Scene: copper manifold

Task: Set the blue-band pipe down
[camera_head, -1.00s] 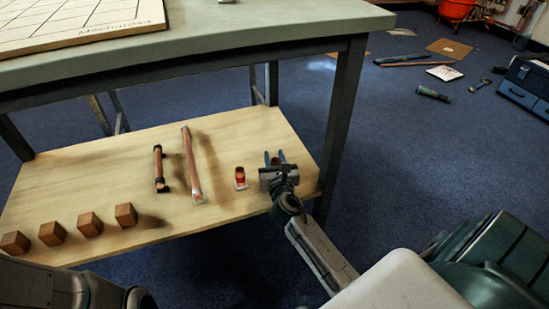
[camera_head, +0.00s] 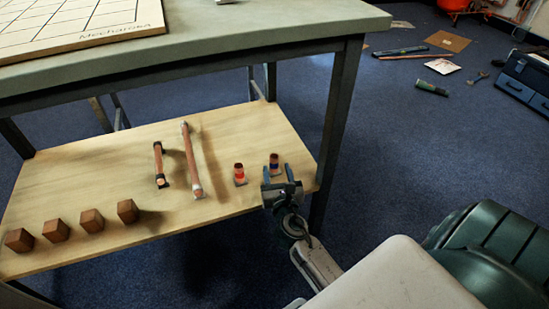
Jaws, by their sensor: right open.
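The blue-band pipe (camera_head: 274,162) is a short copper piece standing upright on the wooden lower shelf (camera_head: 100,165), near its right end. My right gripper (camera_head: 281,176) is open, just in front of the pipe on the near side. Its fingers point toward the pipe, and I cannot tell whether they touch it. The short red-band pipe (camera_head: 239,173) stands upright to the left of it. My left gripper is not in view.
Two longer copper pipes, a short one (camera_head: 160,165) and a long one (camera_head: 191,160), lie left of the red-band pipe. Several wooden blocks (camera_head: 91,220) line the shelf's front left. The workbench top (camera_head: 230,40) overhangs the shelf, with a dark leg (camera_head: 337,130) at right.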

